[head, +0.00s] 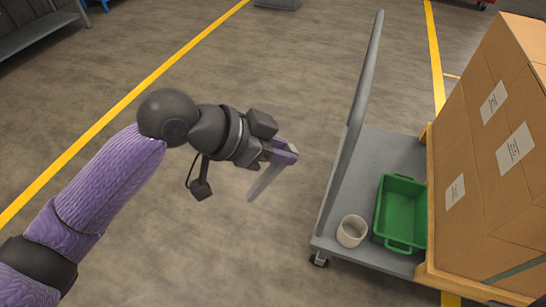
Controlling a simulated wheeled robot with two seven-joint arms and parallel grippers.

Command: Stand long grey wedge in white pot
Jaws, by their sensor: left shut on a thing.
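My left gripper (284,152) is shut on the long grey wedge (265,183), which hangs down from the fingers at a slant over the open floor. The wedge's lower end points down and to the left in the head view, and its upper end is hidden by the fingers. The white pot (351,231) stands upright on the near left corner of a grey cart; its open top faces up. The gripper and wedge are to the upper left of the pot in the picture, clear of it. My right gripper is not in view.
The grey cart (390,152) has a tall slanted handle (358,105) along its left side, between the wedge and the deck. A green bin (401,212) sits right beside the pot. Large cardboard boxes (500,130) stand at the right. The floor left of the cart is clear.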

